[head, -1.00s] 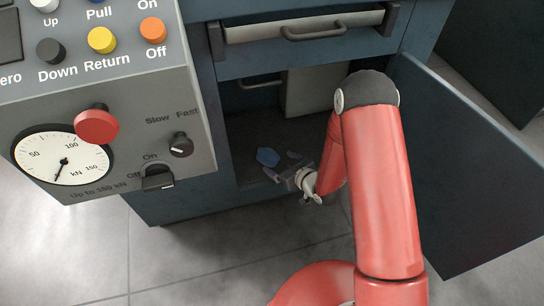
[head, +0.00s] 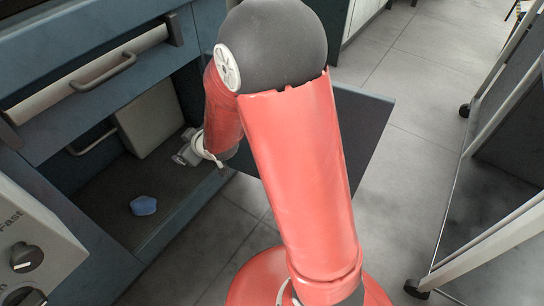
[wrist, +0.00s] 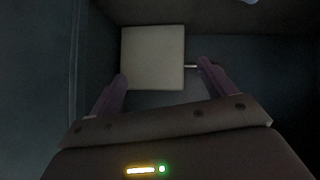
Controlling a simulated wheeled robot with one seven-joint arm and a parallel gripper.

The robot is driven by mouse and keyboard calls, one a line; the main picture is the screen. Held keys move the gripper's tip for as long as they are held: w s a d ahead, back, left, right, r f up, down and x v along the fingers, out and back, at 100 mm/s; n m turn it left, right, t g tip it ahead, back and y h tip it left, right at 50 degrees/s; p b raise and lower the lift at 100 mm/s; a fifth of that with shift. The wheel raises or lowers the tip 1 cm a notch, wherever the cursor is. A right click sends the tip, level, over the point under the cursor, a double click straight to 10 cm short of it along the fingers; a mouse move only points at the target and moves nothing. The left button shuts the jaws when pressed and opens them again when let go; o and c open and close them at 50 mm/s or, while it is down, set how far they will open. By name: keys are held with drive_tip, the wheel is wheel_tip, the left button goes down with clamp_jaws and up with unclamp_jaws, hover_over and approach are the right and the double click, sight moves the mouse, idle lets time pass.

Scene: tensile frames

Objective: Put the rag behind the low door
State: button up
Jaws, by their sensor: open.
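The blue rag (head: 143,205) lies crumpled on the floor of the low cupboard compartment, near its front. The low door (head: 367,125) stands swung open to the right, partly hidden behind my arm. My gripper (head: 180,152) is inside the compartment near its right side, apart from the rag and beyond it. In the wrist view my gripper (wrist: 161,70) has its two fingers spread with nothing between them. The rag is not visible in the wrist view.
A pale box (head: 148,118) stands at the back of the compartment and shows ahead of the fingers in the wrist view (wrist: 153,55). A drawer (head: 95,72) with a handle is above the opening. A control panel (head: 28,250) is at lower left. A wheeled frame (head: 490,235) stands at right.

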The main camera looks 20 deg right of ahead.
drive_tip(key=s+d+r+m+g+h, duration=0.1)
drive_tip(key=s+d+r+m+h, duration=0.3)
drive_tip(key=s+d+r, duration=0.8)
drive_tip(key=s+r+m+g, duration=0.1)
drive_tip(key=s+r, duration=0.1)
drive_tip(key=s, duration=0.5)
drive_tip(key=s+d+r+m+g, duration=0.1)
drive_tip(key=s+r+m, duration=0.1)
drive_tip(key=s, duration=0.5)
drive_tip(key=shift+s+r+m+g, duration=0.3)
drive_tip(key=shift+s+r+g, duration=0.1)
drive_tip(key=shift+r, duration=0.4)
drive_tip(key=shift+r, duration=0.1)
